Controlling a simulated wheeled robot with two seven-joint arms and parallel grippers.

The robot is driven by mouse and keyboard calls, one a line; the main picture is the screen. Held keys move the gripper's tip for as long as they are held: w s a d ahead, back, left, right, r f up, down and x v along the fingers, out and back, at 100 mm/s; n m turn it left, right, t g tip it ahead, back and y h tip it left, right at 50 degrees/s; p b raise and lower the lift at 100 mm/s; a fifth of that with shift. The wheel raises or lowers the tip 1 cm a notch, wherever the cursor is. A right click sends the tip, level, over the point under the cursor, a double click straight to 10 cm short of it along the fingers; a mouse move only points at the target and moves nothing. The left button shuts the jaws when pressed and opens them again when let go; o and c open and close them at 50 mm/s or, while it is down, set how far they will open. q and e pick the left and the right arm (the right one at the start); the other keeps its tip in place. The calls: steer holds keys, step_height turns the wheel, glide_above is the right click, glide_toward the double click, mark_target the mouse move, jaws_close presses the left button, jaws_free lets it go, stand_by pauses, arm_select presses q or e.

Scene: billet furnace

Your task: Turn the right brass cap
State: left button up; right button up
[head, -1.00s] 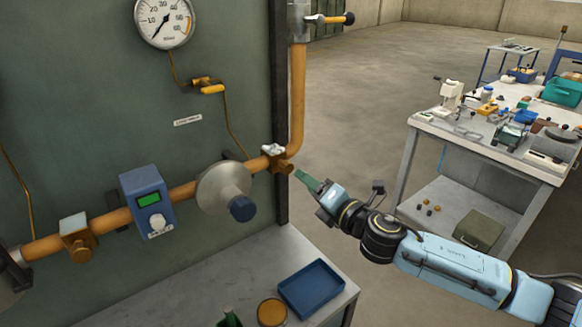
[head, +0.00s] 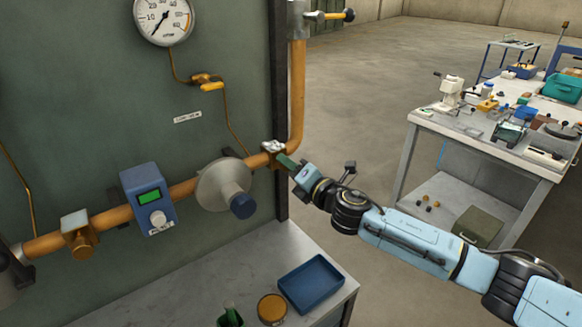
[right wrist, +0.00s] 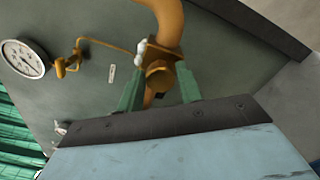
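The right brass cap (right wrist: 159,76) sits on the brass fitting at the right end of the horizontal pipe, below the upward bend. In the head view the fitting (head: 272,148) is partly hidden by my right gripper (head: 286,162). In the right wrist view my right gripper (right wrist: 160,84) is open, with its two green fingers on either side of the cap. Gaps show between the fingers and the cap; I cannot tell whether the tips reach past its face. A similar brass cap (head: 82,246) sits further left on the pipe. My left gripper is not in view.
A blue box with a green display (head: 148,198) and a round grey housing with a dark blue knob (head: 242,206) sit along the pipe. Below are a blue tray (head: 312,284) and an amber round dish (head: 271,309) on a bench. A cluttered worktable (head: 480,150) stands right.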

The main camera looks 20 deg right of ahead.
steer(key=c, duration=0.6)
steer(key=shift+o, duration=0.2)
steer(key=shift+m, duration=0.4)
steer(key=shift+f+m+p, duration=0.1)
steer(key=shift+m+p, duration=2.25)
steer(key=shift+m, duration=3.95)
steer(key=o, duration=1)
